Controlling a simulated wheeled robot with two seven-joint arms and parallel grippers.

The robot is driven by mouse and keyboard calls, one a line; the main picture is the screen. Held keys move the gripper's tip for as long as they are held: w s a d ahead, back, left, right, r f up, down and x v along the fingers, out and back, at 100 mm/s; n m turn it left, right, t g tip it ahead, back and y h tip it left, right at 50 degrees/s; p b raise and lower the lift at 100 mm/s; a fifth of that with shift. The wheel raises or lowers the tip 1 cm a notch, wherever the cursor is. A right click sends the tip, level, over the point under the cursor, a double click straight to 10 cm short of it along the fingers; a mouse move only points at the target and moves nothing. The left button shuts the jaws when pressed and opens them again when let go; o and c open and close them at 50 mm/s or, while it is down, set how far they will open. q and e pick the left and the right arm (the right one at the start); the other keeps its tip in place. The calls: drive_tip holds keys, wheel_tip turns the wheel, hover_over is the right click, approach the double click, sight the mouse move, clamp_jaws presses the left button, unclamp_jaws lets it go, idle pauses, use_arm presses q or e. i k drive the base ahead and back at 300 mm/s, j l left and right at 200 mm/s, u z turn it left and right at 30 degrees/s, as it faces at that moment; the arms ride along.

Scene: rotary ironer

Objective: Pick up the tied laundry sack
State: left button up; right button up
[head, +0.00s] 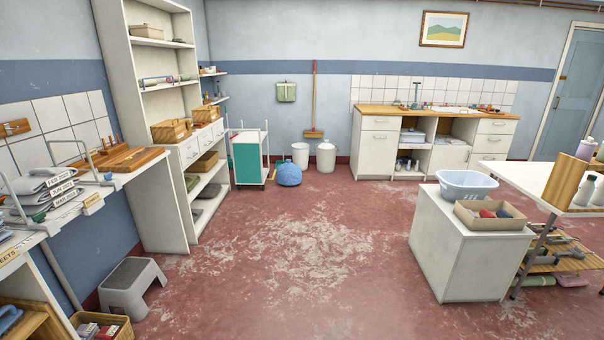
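Neither of my grippers shows in the head view.
A grey step stool (132,286) is at the left. A white cabinet (460,262) stands at the right. The worn floor (300,250) between them is clear.

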sight(288, 174)
drive_tip(key=i+u, duration=0.15)
drive_tip(key=i, duration=3)
